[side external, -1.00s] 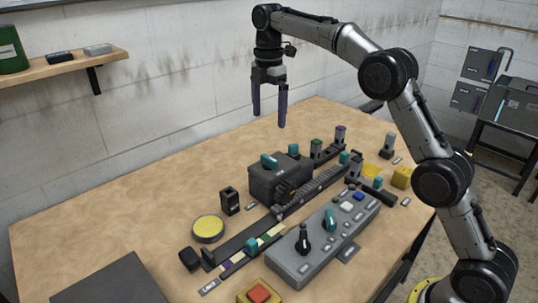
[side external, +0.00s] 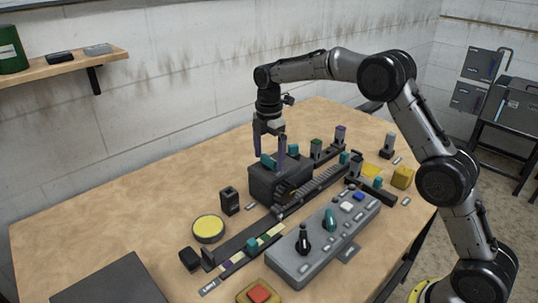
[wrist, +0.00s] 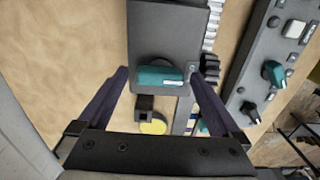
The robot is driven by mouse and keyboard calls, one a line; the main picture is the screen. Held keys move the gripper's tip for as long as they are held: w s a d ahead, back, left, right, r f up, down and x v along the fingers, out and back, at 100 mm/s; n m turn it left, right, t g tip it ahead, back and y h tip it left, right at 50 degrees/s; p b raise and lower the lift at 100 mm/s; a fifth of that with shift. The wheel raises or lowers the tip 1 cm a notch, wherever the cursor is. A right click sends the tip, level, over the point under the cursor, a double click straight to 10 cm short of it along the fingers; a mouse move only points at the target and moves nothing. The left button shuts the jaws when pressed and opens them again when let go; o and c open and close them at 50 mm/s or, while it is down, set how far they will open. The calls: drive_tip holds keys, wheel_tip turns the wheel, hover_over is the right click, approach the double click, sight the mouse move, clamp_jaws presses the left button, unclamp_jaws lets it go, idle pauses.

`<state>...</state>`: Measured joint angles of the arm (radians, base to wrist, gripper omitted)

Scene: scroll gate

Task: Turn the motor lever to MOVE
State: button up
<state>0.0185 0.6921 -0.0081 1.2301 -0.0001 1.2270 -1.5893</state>
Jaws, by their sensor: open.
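The teal motor lever (side external: 267,160) sits on top of a dark grey motor box (side external: 270,187) on the table. In the wrist view the lever (wrist: 160,77) lies crosswise on the box (wrist: 165,30), with a small white mark near its right end. My gripper (side external: 269,152) is open, pointing down at the lever. In the wrist view my two dark purple fingers (wrist: 158,72) stand on either side of the lever, with gaps showing. One finger partly hides the lever in the side view. I cannot read any MOVE label.
A grey control panel (side external: 290,262) with a black knob (side external: 303,240) and teal knob (side external: 329,220) lies in front. A yellow disc (side external: 208,229) and black block (side external: 229,201) stand left.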

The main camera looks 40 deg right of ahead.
drive_tip(key=c, duration=1.3)
drive_tip(key=shift+m, duration=0.4)
drive_tip(key=m, duration=0.3)
drive_tip(key=shift+m, duration=0.3)
drive_tip(key=m, duration=0.4)
drive_tip(key=shift+m, duration=0.3)
drive_tip(key=m, duration=0.4)
drive_tip(key=shift+m, duration=0.3)
drive_tip(key=shift+r+m, duration=0.1)
drive_tip(key=shift+m, duration=2)
